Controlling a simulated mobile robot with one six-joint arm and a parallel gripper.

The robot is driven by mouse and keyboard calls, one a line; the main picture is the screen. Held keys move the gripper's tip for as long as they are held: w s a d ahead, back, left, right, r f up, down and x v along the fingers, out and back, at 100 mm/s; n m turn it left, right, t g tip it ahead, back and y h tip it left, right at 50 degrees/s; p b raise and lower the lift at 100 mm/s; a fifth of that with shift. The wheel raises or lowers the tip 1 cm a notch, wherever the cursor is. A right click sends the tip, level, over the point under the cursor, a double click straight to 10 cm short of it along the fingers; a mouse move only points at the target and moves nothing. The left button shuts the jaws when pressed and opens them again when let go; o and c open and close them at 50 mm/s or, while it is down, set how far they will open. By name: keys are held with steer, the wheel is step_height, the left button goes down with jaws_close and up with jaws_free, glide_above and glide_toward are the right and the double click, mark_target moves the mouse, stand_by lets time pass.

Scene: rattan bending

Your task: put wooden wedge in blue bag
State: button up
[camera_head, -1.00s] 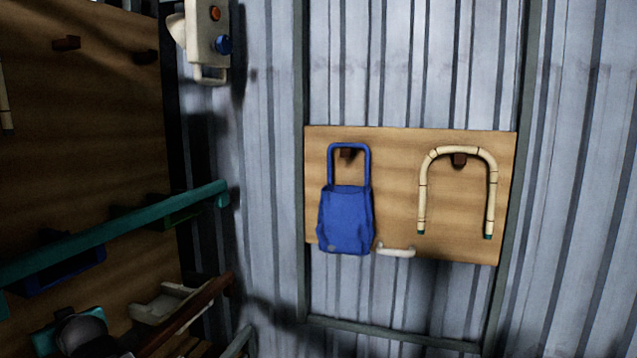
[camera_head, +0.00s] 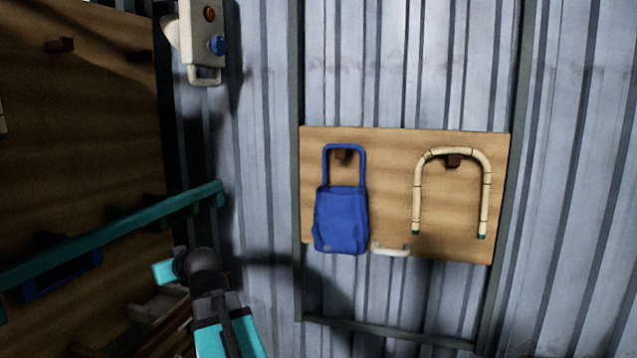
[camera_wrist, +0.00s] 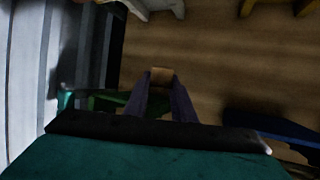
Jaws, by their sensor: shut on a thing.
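The blue bag (camera_head: 341,220) hangs by its handle from a dark peg on a wooden board, at the middle of the head view. In the wrist view my gripper (camera_wrist: 162,85) is shut on a small brown block at its fingertips, the wooden wedge (camera_wrist: 162,75). Only its end shows between the fingers. In the head view my arm rises at the lower left, left of and below the bag. The gripper fingers and the wedge cannot be made out there. The bag's inside is not visible.
A bent rattan piece (camera_head: 484,200) hangs right of the bag on the wooden board (camera_head: 390,180). A white handle (camera_head: 391,250) sits at the board's lower edge. A teal rail (camera_head: 110,235) runs along the left. A control box (camera_head: 203,42) is on the wall at upper left.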

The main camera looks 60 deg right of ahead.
steer(key=s+d+r, duration=0.5)
steer(key=s+d, duration=0.1)
steer(key=d, duration=0.3)
steer(key=s+d+r+p, duration=0.1)
steer(key=s+d+r, duration=0.3)
steer(key=s, duration=0.5)
steer(key=s+d+r+p, duration=0.1)
steer(key=s+d+r, duration=0.4)
steer(key=s+r, duration=0.2)
steer(key=s+d+r+n+y+p, duration=0.1)
steer(key=s+d+r, duration=0.3)
steer(key=s, duration=0.6)
step_height(320, 180, up, 2)
steer(key=shift+s+d+r, duration=0.15)
steer(key=shift+s+d, duration=0.1)
steer(key=shift+s, duration=0.15)
steer(key=w+d+f+b, duration=0.1)
steer(key=w+d, duration=0.1)
steer(key=d, duration=0.4)
steer(key=w+d+f+b, duration=0.1)
steer(key=w+d+b, duration=0.1)
steer(key=d, duration=0.5)
steer(key=shift+w+d, duration=0.25)
steer(key=shift+w, duration=0.5)
